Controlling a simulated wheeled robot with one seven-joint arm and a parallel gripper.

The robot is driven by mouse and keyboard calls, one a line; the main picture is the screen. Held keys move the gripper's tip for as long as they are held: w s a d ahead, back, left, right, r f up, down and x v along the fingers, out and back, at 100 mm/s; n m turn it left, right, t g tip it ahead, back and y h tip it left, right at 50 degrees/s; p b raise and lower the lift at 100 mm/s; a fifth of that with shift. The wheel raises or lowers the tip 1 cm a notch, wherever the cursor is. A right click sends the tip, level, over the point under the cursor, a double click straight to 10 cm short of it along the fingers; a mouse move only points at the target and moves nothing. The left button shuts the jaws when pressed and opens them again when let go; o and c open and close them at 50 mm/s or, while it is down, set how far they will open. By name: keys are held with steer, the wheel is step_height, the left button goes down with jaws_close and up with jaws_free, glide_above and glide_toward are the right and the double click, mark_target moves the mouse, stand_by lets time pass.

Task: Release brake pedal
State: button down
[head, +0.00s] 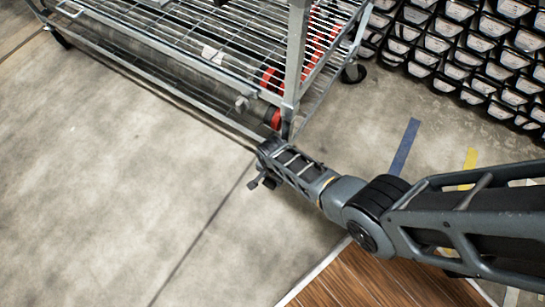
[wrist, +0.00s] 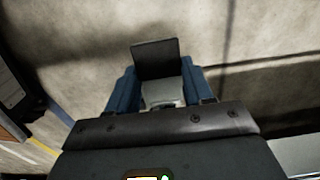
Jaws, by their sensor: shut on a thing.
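In the wrist view, my gripper (wrist: 158,80) has its two blue fingers on either side of a dark, flat, plate-like piece with a light grey part below it. This looks like the brake pedal (wrist: 155,58), and the fingers are closed on it. In the head view, my gripper (head: 262,181) is low over the floor by the near corner post of the metal wire cart (head: 292,70). The arm hides much of that corner, and I cannot make out the pedal clearly there.
A black caster wheel (head: 354,73) stands under the cart's right side. Red-ended tubes (head: 271,78) lie on its shelf. Black racks of trays (head: 460,45) stand at the back right. A wooden board (head: 375,280) is at the bottom. The concrete floor at left is clear.

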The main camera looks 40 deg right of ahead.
steer(key=shift+c, duration=2.2)
jaws_free()
steer(key=shift+r, duration=0.1)
step_height(320, 180, up, 8)
steer(key=p, duration=0.4)
steer(key=shift+f+p, duration=0.2)
steer(key=shift+p, duration=0.2)
